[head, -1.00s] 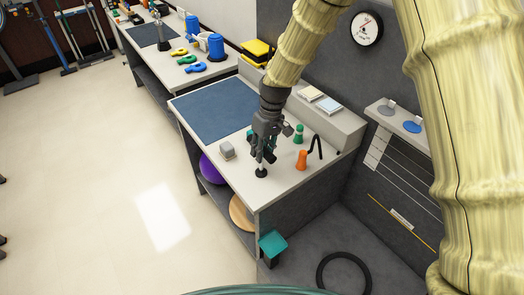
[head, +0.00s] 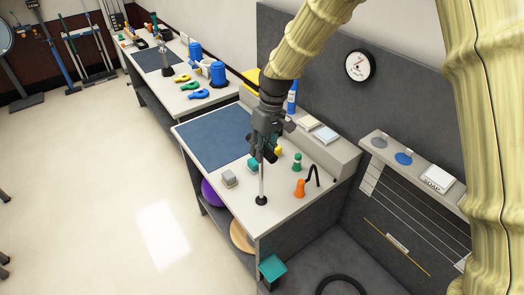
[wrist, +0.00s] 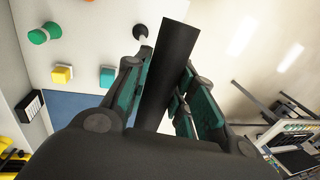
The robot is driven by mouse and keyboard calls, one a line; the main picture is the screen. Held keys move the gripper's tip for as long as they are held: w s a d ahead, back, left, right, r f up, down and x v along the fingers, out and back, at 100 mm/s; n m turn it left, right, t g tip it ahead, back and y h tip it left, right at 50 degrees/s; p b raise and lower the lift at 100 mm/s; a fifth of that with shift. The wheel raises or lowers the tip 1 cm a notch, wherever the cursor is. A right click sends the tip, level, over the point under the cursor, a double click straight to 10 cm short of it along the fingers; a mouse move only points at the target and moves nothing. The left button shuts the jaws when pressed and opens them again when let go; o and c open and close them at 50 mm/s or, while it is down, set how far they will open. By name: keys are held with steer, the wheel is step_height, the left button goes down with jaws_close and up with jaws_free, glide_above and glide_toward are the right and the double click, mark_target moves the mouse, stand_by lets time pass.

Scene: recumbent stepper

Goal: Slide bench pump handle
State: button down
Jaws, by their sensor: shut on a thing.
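The bench pump has a round black base (head: 261,200) near the front corner of the bench and a thin silver rod (head: 262,182) standing up from it. Its black handle (wrist: 172,65) shows in the wrist view between my fingers. My gripper (head: 265,152) is above the base, shut on this handle, with a good length of bare rod below it. In the wrist view my gripper's green-padded fingers (wrist: 160,95) lie on both sides of the handle. The handle is mostly hidden by my fingers in the head view.
A blue mat (head: 215,135) lies left. Open floor lies left of the bench.

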steer(key=shift+w+r, duration=0.2)
steer(key=shift+r, duration=0.1)
steer(key=c, duration=1.5)
jaws_free()
steer(key=o, duration=0.3)
steer(key=shift+s, duration=0.2)
steer(key=shift+o, duration=0.2)
steer(key=shift+w, duration=0.1)
step_height(320, 180, up, 12)
steer(key=w+d, duration=0.1)
steer(key=d, duration=0.1)
steer(key=shift+f, duration=0.15)
steer(key=shift+w+a, duration=0.1)
